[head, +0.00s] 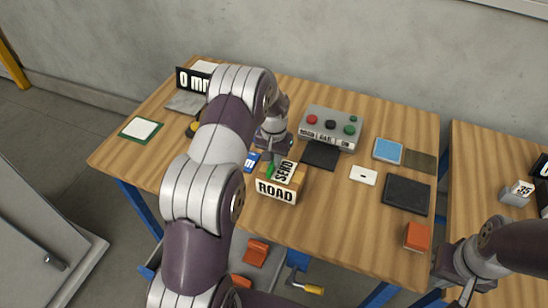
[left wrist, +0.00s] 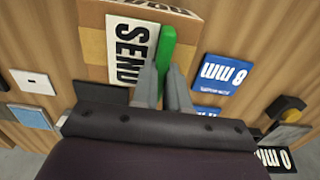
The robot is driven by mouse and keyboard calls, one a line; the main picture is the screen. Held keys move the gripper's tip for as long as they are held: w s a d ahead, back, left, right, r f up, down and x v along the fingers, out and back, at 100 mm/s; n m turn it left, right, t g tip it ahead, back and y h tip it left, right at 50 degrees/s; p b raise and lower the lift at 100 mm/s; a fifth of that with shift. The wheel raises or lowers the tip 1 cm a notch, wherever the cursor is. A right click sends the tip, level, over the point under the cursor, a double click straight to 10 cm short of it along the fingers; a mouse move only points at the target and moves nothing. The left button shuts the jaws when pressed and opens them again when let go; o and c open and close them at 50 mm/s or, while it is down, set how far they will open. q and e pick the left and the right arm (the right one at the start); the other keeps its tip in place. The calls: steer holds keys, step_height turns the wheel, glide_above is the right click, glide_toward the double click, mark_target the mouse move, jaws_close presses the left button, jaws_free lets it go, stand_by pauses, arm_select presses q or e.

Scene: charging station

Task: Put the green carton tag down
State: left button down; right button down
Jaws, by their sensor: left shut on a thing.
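The green carton tag (left wrist: 167,47) is a narrow green strip. In the left wrist view its near end is between the fingertips of my left gripper (left wrist: 163,80), which is shut on it. In the head view a bit of the green tag (head: 270,170) shows below my left gripper (head: 275,155), at the top of a brown carton (head: 298,184). The carton has white SEND and ROAD labels; it also shows in the left wrist view (left wrist: 92,45). The tag overlaps the carton beside the SEND label; I cannot tell whether they touch. My right gripper (head: 441,268) is at lower right, its fingers unclear.
A grey button box (head: 346,119) and a black pad (head: 320,155) are behind the carton. A white card (head: 363,176), blue tile (head: 388,150), dark tray (head: 407,195) and orange block (head: 417,236) are to the right. A blue card (left wrist: 223,74) lies beside the carton. Bare table shows in front right.

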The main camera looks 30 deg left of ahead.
arm_select(q)
steer(key=shift+f, duration=0.1)
steer(key=c, duration=1.1)
jaws_free()
steer(key=shift+s, duration=0.1)
steer(key=shift+c, duration=0.2)
steer(key=shift+r, duration=0.35)
step_height(320, 180, up, 8)
steer(key=shift+b, duration=0.85)
steer(key=s+d+r, duration=0.1)
steer(key=s+d, duration=0.2)
steer(key=s, duration=0.4)
steer(key=s+d+r+t+p, duration=0.1)
steer(key=s+d+r, duration=0.1)
steer(key=s, duration=0.5)
steer(key=s+d+r, duration=0.1)
steer(key=s+d, duration=0.3)
steer(key=s, duration=0.4)
steer(key=shift+d+r+m+p, duration=0.15)
steer(key=shift+r+m+p, duration=0.15)
steer(key=shift+m+p, duration=0.1)
